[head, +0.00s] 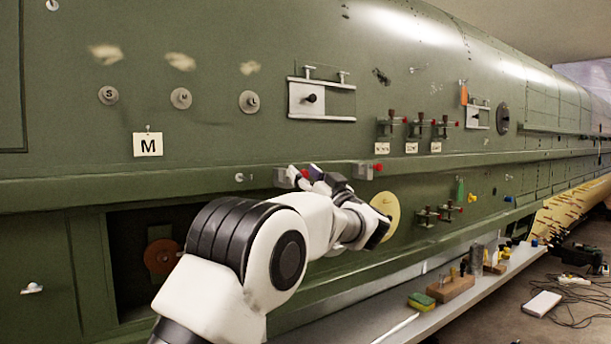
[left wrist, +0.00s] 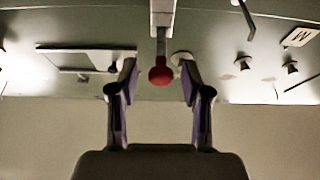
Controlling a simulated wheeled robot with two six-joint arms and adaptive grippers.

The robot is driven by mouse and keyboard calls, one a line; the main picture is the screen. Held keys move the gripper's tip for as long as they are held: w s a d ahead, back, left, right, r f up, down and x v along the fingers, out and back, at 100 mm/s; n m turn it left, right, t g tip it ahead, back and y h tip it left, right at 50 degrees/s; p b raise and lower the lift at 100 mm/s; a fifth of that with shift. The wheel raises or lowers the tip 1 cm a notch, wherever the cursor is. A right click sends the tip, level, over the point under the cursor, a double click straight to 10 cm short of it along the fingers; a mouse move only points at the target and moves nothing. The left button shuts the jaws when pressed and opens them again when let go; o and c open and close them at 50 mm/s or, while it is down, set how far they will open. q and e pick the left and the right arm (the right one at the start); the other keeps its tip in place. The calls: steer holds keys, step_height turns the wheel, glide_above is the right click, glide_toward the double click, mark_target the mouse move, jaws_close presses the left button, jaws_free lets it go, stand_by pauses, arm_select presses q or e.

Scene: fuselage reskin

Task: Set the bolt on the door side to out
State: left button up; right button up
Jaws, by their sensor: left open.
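A grey bolt block (head: 281,178) with a red knob (head: 305,173) sits on the ledge of the green fuselage, just at my left gripper. My left gripper (head: 306,172) is open, its fingers partly hidden by its own wrist. In the left wrist view the red knob (left wrist: 161,75) hangs on a short rod from the block (left wrist: 163,16), between the two open fingertips, with a gap on each side. A second bolt block (head: 362,172) with a red knob (head: 378,167) sits further right on the ledge. No label shows which is the door side. My right gripper is not in view.
A dark opening (head: 125,262) lies below the ledge at left. Above are a white latch plate (head: 299,100), an M tag (head: 147,145) and several clamps. A grey shelf (head: 410,325) with a wooden block (head: 450,288) runs along the lower right.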

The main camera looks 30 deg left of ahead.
arm_select(q)
steer(key=v, duration=1.2)
step_height(320, 180, down, 36)
steer(key=w+m+t+h, duration=0.2)
steer(key=m+t+h, duration=0.4)
steer(key=m+h, duration=0.55)
steer(key=s+d+f+m+g+h, duration=0.1)
steer(key=s+f+g+h, duration=0.1)
steer(key=s+f, duration=0.55)
steer(key=s+d+f+m+g+h, duration=0.1)
steer(key=s+f+g+h, duration=0.25)
steer(key=f, duration=0.75)
steer(key=s+d+f+g+h, duration=0.1)
steer(key=s+f+g, duration=0.2)
steer(key=s, duration=0.8)
steer(key=s+d+f+g+h, duration=0.1)
steer(key=s+f, duration=0.4)
steer(key=s, duration=0.5)
steer(key=s+d+f+g+h, duration=0.2)
steer(key=s+d+f+g, duration=0.1)
steer(key=s, duration=0.8)
steer(key=shift+s+f+g, duration=0.3)
steer(key=shift+f+g, duration=0.35)
steer(key=shift+g, duration=0.4)
